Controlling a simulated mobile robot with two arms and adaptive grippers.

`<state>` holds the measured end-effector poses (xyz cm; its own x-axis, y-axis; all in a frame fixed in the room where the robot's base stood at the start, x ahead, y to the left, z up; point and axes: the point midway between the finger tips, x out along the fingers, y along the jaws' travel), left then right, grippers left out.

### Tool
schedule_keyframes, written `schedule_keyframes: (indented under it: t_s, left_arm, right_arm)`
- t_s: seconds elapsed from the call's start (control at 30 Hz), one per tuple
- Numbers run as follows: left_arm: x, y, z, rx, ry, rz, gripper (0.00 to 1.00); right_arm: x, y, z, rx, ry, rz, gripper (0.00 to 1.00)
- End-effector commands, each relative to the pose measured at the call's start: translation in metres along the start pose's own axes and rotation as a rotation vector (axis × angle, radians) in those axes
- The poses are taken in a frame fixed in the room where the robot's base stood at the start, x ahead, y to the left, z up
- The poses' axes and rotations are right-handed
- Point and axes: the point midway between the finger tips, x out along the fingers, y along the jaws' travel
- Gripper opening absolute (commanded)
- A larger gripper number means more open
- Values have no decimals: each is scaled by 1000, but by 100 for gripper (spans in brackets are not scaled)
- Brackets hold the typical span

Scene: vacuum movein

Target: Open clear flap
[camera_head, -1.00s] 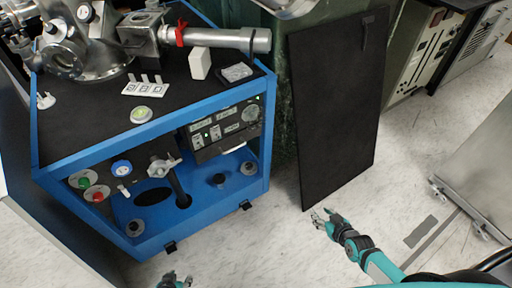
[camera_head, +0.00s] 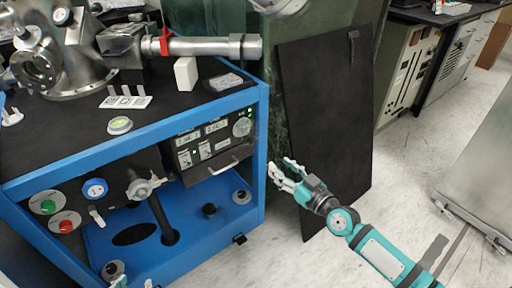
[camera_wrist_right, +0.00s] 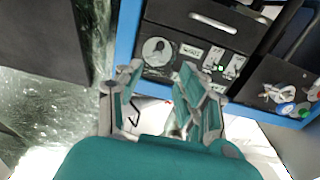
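The black control panel (camera_head: 215,145) sits in the right side of the blue cart, with small displays, two switches, a round dial and a handle. A clear flap is not distinct; any clear cover over the switches (camera_head: 205,152) is too small to make out. My right gripper (camera_head: 273,172) is open and empty, right of the cart and apart from the panel. In the right wrist view its spread fingers (camera_wrist_right: 157,75) point toward the panel face (camera_wrist_right: 200,45), with the dial between them. Only the fingertips of my left gripper (camera_head: 133,284) show at the bottom edge, spread apart.
The blue cart frame (camera_head: 262,150) borders the panel on its right. A black board (camera_head: 325,120) leans behind my right arm. Metal vacuum parts (camera_head: 200,47) stand on the cart top. Green and red buttons (camera_head: 66,226) are at the lower left.

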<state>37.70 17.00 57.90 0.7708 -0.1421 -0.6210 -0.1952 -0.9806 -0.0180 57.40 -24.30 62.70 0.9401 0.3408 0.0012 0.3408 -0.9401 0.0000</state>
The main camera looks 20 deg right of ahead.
Motion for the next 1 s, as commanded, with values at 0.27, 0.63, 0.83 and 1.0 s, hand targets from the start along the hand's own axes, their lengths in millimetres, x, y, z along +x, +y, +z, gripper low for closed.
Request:
schedule_keyframes:
  t_s: [0.27,0.63,0.83,1.0]
  left_arm:
    - [2,0,-4,0,25,1,40]
    - [5,6,-36,2,193,12,40]
    - [4,6,-42,2,217,13,40]
    - [4,6,-42,2,217,13,40]
  right_arm:
    - [64,-1,-1,4,4,0,39]
    - [117,-1,1,1,-1,-1,39]
    - [122,0,1,0,-1,-1,39]
    - [122,0,1,0,-1,-1,39]
